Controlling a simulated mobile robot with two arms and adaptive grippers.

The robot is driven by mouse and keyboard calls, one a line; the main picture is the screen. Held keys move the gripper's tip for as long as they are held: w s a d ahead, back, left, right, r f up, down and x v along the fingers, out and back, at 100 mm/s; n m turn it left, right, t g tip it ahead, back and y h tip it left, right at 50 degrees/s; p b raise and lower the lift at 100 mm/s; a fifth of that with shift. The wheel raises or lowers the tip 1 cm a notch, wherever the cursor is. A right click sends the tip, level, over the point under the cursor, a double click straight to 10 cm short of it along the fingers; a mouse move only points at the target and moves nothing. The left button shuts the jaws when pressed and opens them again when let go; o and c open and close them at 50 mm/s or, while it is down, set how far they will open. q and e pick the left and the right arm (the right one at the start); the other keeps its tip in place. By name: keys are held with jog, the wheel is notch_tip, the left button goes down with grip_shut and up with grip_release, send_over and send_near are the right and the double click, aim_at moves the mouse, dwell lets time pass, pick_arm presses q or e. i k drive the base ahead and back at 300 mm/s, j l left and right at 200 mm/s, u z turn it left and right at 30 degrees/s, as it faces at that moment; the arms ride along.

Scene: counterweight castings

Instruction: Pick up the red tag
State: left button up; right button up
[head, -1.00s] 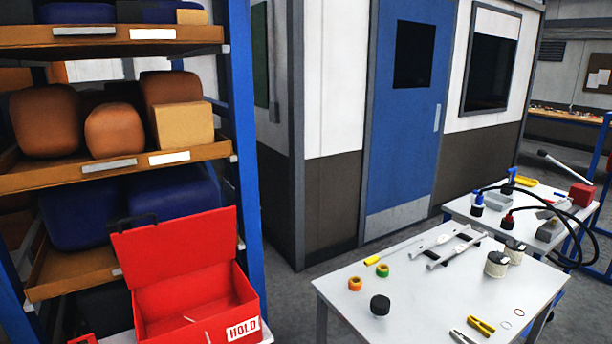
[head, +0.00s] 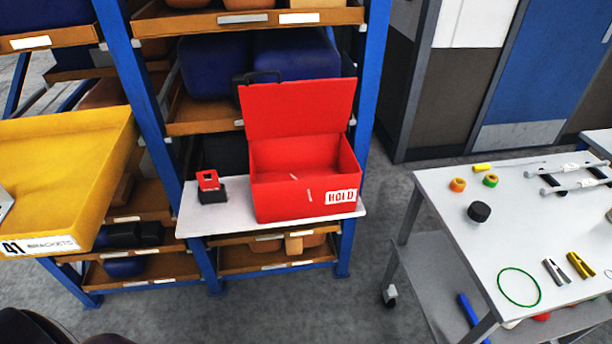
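A small red piece with a pale square on it (head: 208,180) sits upright on a black block (head: 212,195) at the left of a white shelf. It is the likeliest red tag, but it is too small to be sure. Right of it stands an open red box (head: 282,199) with a white HOLD label and its lid raised. Thin pale strips show inside the box, and its floor is partly hidden by its front wall. Neither of my grippers is in view.
The white shelf (head: 225,228) juts from a blue-framed rack. A yellow bin labelled brackets (head: 75,150) is at the left. A white table (head: 450,215) at the right holds rings, a black knob, clips and a green loop. Grey floor lies open between.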

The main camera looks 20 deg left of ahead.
aim_at(213, 185)
jog(key=u, duration=1.35)
